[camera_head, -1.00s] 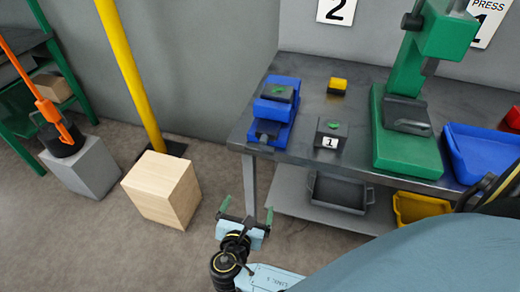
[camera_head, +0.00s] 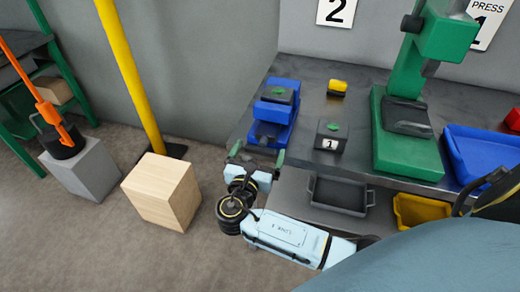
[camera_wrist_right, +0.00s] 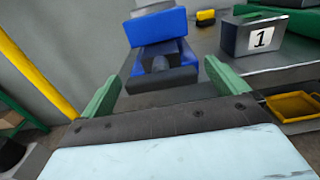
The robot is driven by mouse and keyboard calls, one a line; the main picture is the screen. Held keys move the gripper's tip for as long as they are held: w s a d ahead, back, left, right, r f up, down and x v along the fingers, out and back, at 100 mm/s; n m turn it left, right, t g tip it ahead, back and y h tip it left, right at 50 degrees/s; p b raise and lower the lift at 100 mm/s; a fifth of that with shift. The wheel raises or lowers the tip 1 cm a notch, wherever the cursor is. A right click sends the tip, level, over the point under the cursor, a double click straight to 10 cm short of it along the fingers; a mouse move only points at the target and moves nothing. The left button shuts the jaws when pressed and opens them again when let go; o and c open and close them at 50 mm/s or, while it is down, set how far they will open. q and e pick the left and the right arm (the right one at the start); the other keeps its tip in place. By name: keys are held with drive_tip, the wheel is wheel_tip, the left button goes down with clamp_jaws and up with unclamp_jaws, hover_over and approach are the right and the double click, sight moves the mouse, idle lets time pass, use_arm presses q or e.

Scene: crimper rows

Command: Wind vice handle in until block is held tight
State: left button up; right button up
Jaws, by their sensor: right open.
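The blue vice (camera_head: 281,112) sits at the left end of the grey bench. A dark block (camera_head: 278,94) with a green mark sits at its top; I cannot tell how tightly it is held. The vice also shows in the right wrist view (camera_wrist_right: 158,28). A dark crosswise bar, seemingly the vice handle (camera_wrist_right: 160,81), shows at its near end. My right gripper (camera_head: 257,157) is open at the bench's front left edge, just before the vice. In the right wrist view its green fingers (camera_wrist_right: 162,75) stand either side of the bar, with no clear contact. My left gripper is out of view.
A dark block labelled 1 (camera_head: 331,137) and a yellow block (camera_head: 338,87) sit right of the vice. A green press (camera_head: 405,150) and blue tray (camera_head: 480,150) stand further right. A wooden box (camera_head: 163,190) and yellow post (camera_head: 132,80) are left.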

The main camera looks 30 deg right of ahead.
drive_tip(key=shift+w+d, duration=0.4)
drive_tip(key=shift+d, duration=0.1)
drive_tip(key=c, duration=1)
drive_tip(key=shift+m, duration=0.3)
